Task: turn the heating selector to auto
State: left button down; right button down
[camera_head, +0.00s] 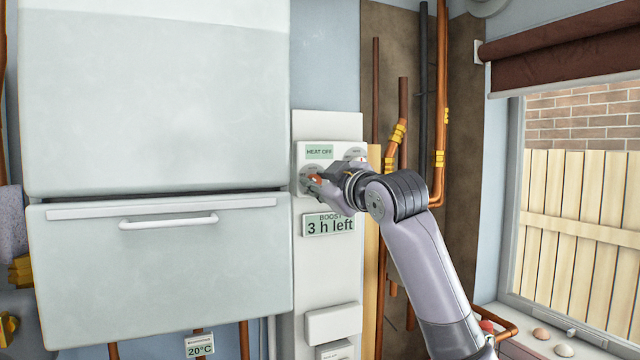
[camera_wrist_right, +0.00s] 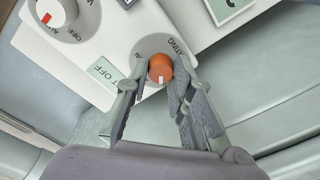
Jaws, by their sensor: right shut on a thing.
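The heating selector is an orange knob (camera_wrist_right: 160,68) with a white mark, on a round grey dial of the white control panel. In the wrist view its mark points down, toward my gripper's palm. The dial lettering is partly hidden; "ATING" shows. My right gripper (camera_wrist_right: 159,80) is shut on this knob, a finger on each side. My left gripper is not in view.
A second dial (camera_head: 355,154) sits to the right on the panel; its white knob (camera_wrist_right: 56,10) shows in the wrist view. Below is a display (camera_head: 329,226) reading "3 h left". A large white cabinet (camera_head: 160,265) stands left; copper pipes (camera_head: 439,110) run right of the panel.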

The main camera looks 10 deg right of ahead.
jog(key=m+b, duration=0.1)
jog(key=m, duration=0.5)
jog(key=shift+f, duration=0.1)
jog(key=m+b, duration=0.1)
jog(key=m, duration=0.4)
jog(key=shift+t, duration=0.4)
jog(key=c, duration=1.4)
grip_release()
jog(key=shift+s+d, duration=0.1)
jog(key=v, duration=1.1)
jog(key=shift+s, duration=0.45)
